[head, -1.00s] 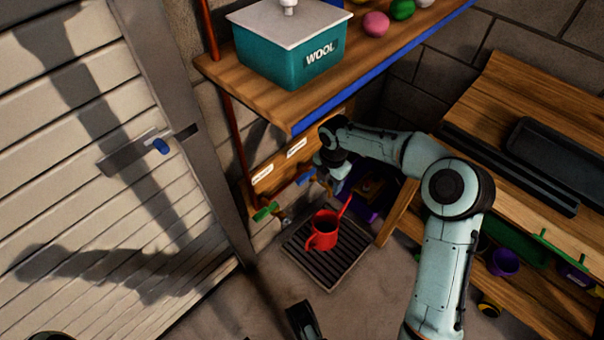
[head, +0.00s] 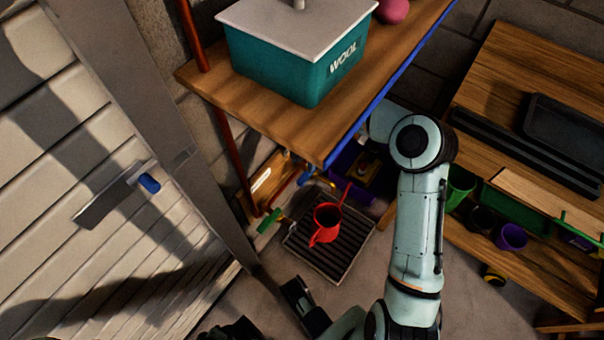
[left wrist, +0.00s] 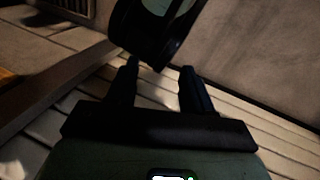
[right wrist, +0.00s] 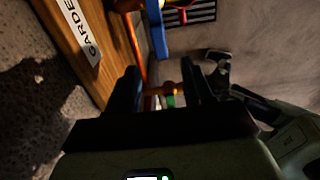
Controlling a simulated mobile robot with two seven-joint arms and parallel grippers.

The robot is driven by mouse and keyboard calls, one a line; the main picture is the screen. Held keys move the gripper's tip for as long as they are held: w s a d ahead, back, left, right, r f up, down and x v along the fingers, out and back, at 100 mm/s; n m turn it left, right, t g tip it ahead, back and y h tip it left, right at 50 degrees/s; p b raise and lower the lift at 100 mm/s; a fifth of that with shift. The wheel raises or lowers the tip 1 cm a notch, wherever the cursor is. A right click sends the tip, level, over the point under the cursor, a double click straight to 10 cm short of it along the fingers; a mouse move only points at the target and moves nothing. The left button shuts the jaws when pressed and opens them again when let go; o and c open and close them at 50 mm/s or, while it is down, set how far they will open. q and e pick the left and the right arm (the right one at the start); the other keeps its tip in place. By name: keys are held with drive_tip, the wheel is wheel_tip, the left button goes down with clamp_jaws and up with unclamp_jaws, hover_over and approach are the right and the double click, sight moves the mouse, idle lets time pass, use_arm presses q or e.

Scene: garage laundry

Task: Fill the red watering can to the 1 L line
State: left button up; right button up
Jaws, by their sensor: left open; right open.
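The red watering can (head: 326,222) stands on the dark drain grate (head: 352,262) below the shelf. No fill line or water level can be made out. It shows partly in the right wrist view (right wrist: 182,14). A green tap handle (head: 268,220) and a blue tap handle (head: 305,178) are at the wall. My left gripper (left wrist: 159,66) is open and empty, over pale slats.
A wooden shelf (head: 215,92) with a teal WOOL box (head: 300,65) overhangs the taps. A slatted door (head: 60,140) with a handle (head: 110,195) is at left. A wooden bench (head: 490,100) is at right. A board labelled GARDE… (right wrist: 70,50) is beside my right gripper.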

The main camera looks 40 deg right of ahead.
sight(304, 177)
use_arm(q)
drive_tip(key=shift+t+y, duration=0.3)
drive_tip(key=shift+t, duration=0.3)
drive_tip(key=w+f, duration=0.1)
drive_tip(key=w+a+f+b, duration=0.1)
drive_tip(key=w+a+b, duration=0.1)
drive_tip(key=w, duration=0.1)
drive_tip(key=shift+f, duration=0.4)
use_arm(e)
wheel_tip(304, 177, down, 8)
drive_tip(key=shift+f, duration=0.25)
clamp_jaws()
